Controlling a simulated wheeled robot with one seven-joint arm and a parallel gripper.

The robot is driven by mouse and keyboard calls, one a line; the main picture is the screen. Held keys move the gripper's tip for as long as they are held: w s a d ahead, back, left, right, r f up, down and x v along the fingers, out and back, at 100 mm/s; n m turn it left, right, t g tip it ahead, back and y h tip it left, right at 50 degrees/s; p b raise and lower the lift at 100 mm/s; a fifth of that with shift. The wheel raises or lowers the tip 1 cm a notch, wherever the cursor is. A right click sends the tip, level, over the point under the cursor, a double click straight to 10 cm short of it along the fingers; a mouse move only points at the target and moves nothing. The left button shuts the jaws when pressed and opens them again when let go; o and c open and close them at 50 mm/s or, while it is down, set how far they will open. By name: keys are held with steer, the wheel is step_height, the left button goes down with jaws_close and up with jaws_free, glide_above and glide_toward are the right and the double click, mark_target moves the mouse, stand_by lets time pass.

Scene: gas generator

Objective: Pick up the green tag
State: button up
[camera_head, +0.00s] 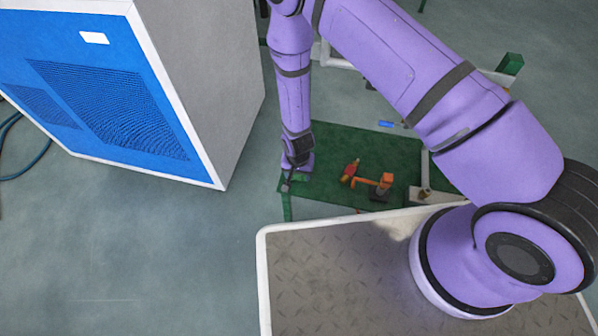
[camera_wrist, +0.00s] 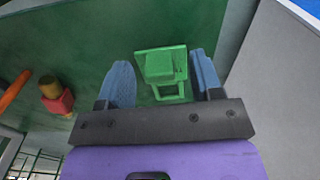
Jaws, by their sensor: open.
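The green tag (camera_wrist: 162,72) lies on the green panel (camera_wrist: 100,30) in the wrist view. It has a raised block and a frame-like lower part. My gripper (camera_wrist: 163,84) is open, with one blue finger on each side of the tag and gaps showing between tag and fingers. I cannot tell how far above the panel the fingertips are. In the head view my gripper (camera_head: 287,186) is over the left edge of the green panel (camera_head: 330,145), and only a sliver of green (camera_head: 301,178) shows beside it.
A red and yellow fitting (camera_head: 350,171) and an orange-handled valve (camera_head: 376,182) stand right of my gripper. A small blue tag (camera_head: 386,124) lies farther back. A large blue and grey cabinet (camera_head: 240,70) stands close on the left. Open floor lies at lower left.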

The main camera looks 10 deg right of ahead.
steer(key=shift+f, duration=0.55)
steer(key=c, duration=1)
steer(key=shift+r, duration=0.1)
steer(key=shift+r, duration=0.65)
step_height(320, 180, up, 2)
steer(key=shift+r, duration=0.1)
steer(key=s+d, duration=0.1)
steer(key=s, duration=0.4)
steer(key=s+d+r, duration=0.1)
steer(key=s, duration=0.4)
steer(key=s+d, duration=0.1)
steer(key=s, duration=0.4)
steer(key=shift+s+d+r, duration=0.2)
steer(key=shift+s, duration=0.15)
